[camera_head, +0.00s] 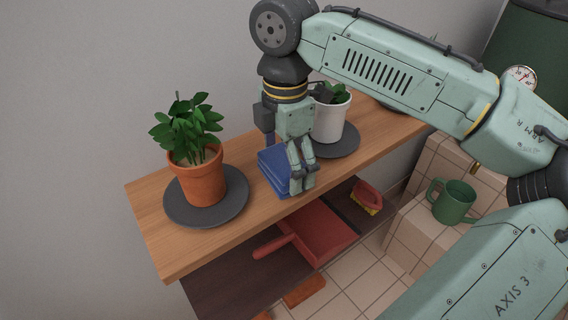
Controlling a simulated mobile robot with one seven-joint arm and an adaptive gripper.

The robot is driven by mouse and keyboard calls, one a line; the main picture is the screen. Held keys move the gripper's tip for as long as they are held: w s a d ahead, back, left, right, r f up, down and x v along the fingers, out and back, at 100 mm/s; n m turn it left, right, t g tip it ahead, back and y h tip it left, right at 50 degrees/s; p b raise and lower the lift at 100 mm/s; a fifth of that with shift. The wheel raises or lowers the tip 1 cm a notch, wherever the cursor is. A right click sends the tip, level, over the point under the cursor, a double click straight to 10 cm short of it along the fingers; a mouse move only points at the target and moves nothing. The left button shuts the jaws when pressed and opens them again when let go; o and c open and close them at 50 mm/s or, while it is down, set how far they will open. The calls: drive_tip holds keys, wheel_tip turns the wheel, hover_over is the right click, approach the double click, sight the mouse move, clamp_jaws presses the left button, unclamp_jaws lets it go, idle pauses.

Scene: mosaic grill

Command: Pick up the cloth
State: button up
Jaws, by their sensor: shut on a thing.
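The cloth (271,163) is a folded blue stack lying on the wooden shelf (146,214), between two potted plants. My gripper (302,188) points down at the right side of the cloth and is shut on it near its front edge. The gripper fingers hide the right part of the cloth. The cloth appears to be still at shelf height; I cannot tell whether it touches the board.
A plant in a terracotta pot (197,180) stands on a dark round plate (179,214) to the left. A white pot (330,122) stands on another dark plate (342,143) close behind my gripper.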

sight(284, 158)
drive_tip(key=shift+r, duration=0.1)
drive_tip(key=shift+r, duration=0.6)
wheel_tip(284, 158, up, 2)
drive_tip(key=shift+r, duration=0.15)
drive_tip(key=s+r+b, duration=0.1)
drive_tip(key=s+b, duration=0.1)
drive_tip(key=s, duration=1.4)
drive_tip(key=shift+a+r, duration=0.15)
drive_tip(key=shift+a, duration=0.05)
drive_tip(key=o, duration=0.5)
drive_tip(key=c, duration=0.5)
